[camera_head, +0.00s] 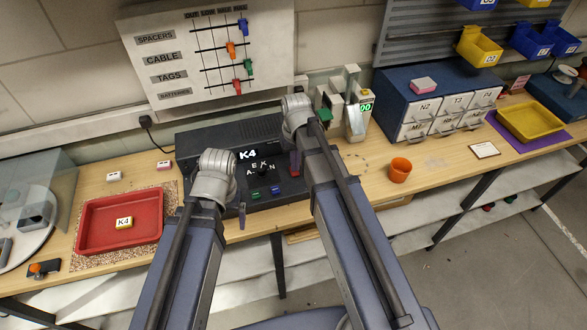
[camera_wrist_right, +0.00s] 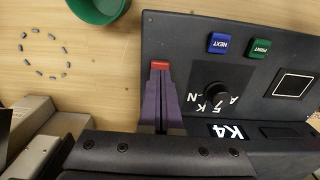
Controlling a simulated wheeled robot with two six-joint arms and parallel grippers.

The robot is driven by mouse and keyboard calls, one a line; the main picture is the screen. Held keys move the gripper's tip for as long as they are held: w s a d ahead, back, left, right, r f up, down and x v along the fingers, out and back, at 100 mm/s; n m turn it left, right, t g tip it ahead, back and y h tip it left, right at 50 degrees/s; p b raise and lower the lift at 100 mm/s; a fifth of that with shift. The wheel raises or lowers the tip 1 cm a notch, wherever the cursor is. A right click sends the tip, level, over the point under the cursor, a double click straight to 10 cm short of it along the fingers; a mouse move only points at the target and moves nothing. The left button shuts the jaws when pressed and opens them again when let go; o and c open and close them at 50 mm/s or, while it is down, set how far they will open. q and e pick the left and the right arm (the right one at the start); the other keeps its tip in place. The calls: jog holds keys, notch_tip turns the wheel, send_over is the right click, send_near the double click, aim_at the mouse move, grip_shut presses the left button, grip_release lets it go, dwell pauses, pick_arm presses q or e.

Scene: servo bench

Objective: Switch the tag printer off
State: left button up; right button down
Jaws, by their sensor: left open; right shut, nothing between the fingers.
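The tag printer (camera_head: 225,143) is a dark box on the bench with a lit K4 display (camera_head: 248,155), a knob and blue and green buttons. A red switch-like piece (camera_wrist_right: 160,65) is on its panel near one edge. It also shows in the head view (camera_head: 296,173). My right gripper (camera_wrist_right: 160,78) is shut and empty, its purple fingertips right at the red piece and partly covering it. I cannot tell whether they touch, or which way the switch is set. My left gripper (camera_head: 242,214) is open and empty at the printer's front left.
A red tray (camera_head: 85,245) with a K4 tag stands left. A green cup (camera_wrist_right: 97,8) is beside the printer. An orange cup (camera_head: 400,170) and a blue drawer cabinet (camera_head: 395,90) stand right. A wall board (camera_head: 210,50) with colored sliders hangs behind.

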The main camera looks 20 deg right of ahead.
pick_arm(q)
jog(key=shift+f+b, duration=0.95)
pick_arm(e)
jog(key=shift+f, duration=0.95)
pick_arm(q)
jog(key=shift+r, duration=0.1)
pick_arm(e)
jog(key=shift+r, duration=0.1)
notch_tip(320, 180, up, 7)
jog(key=p, duration=0.7)
pick_arm(q)
notch_tip(320, 180, up, 7)
notch_tip(320, 180, down, 6)
jog(key=b, duration=0.5)
jog(key=shift+r+b, duration=0.1)
jog(key=shift+b, duration=0.2)
pick_arm(e)
jog(key=s+a+f+n+h, duration=0.1)
jog(key=s+a+f+n, duration=0.2)
jog(key=s+a, duration=0.7)
jog(key=s+f, duration=0.2)
jog(key=s, duration=0.2)
jog(key=shift+s+a+f, duration=0.15)
jog(key=shift+a+f, duration=0.1)
jog(key=shift+f, duration=0.05)
